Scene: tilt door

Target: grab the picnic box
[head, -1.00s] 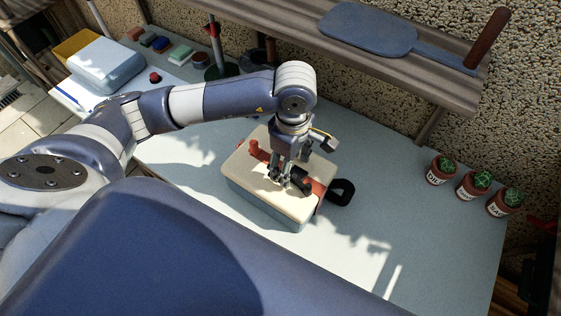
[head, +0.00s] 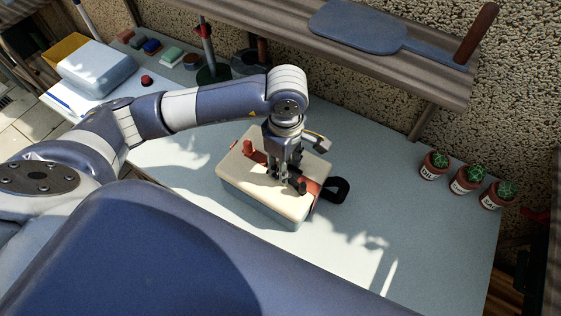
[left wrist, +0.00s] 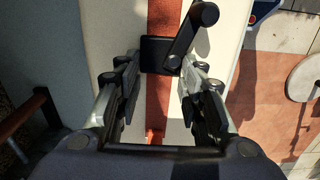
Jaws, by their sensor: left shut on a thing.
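The picnic box (head: 241,172) stands on the pale worktop, with a cream lid, a blue-grey lower body and a red-brown strap (head: 249,147) across the top. A black loop (head: 340,190) sticks out at its right end. My left gripper (head: 284,178) points down onto the lid and is shut on the box at the strap. The exact contact is hidden by the fingers. In the left wrist view the fingers (left wrist: 157,82) stand on either side of the red strap (left wrist: 162,14), near a black bar (left wrist: 190,35). My right gripper is not in view.
A corrugated shelf (head: 285,18) with a blue paddle (head: 355,28) hangs behind the box. Several small potted cacti (head: 465,180) stand at the right. A pale blue container (head: 98,68) and small blocks lie at the back left. The worktop (head: 400,215) right of the box is clear.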

